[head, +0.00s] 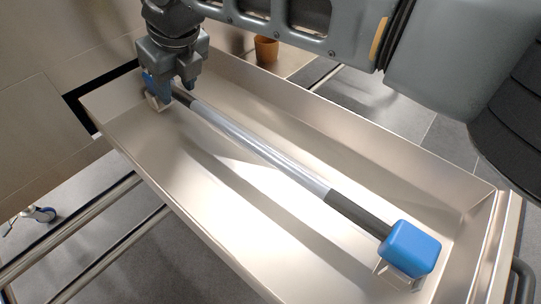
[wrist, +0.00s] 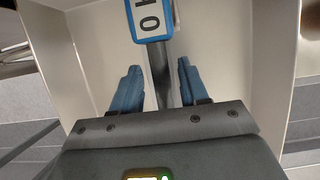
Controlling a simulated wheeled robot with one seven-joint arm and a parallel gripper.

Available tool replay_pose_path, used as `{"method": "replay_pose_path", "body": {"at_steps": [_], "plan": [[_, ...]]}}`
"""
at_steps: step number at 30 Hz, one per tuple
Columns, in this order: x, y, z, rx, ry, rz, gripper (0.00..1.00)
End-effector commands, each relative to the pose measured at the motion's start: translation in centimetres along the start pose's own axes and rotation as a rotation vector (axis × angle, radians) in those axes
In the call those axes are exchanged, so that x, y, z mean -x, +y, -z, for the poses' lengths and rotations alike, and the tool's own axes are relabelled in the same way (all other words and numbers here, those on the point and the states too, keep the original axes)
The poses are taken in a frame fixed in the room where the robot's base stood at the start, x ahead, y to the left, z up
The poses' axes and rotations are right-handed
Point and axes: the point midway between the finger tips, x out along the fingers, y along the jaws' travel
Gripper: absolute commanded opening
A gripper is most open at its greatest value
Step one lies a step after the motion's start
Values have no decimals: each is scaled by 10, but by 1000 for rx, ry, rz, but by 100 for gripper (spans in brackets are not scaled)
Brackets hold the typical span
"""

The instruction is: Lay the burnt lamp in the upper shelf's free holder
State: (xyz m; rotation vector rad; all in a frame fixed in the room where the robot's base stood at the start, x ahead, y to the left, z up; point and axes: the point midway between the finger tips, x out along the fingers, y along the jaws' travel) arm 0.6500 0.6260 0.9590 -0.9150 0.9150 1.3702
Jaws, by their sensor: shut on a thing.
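The lamp is a long clear tube (head: 262,150) with dark, blackened ends and blue end caps. It lies lengthwise in or just above a pale metal tray (head: 262,277). Its near blue cap (head: 410,248) is at the tray's right end, over a small metal holder (head: 388,272). My gripper (head: 172,88) is at the tray's far left end, shut on the lamp's dark end. In the wrist view that dark end (wrist: 160,75) runs between my blue fingers, with a labelled blue cap (wrist: 150,20) beyond them. Whether the lamp is lifted is hard to tell.
Metal rails (head: 95,265) run at the lower left. An orange-brown cup-like object (head: 266,49) stands beyond the tray. A caster wheel (head: 42,214) shows at the left. No upper shelf can be made out.

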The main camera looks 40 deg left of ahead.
Motion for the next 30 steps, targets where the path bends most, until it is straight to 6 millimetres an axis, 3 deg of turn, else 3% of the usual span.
{"method": "replay_pose_path", "body": {"at_steps": [16,30], "plan": [[8,0,-3,0,0,1,0],[36,0,-15,0,1,0,0]]}}
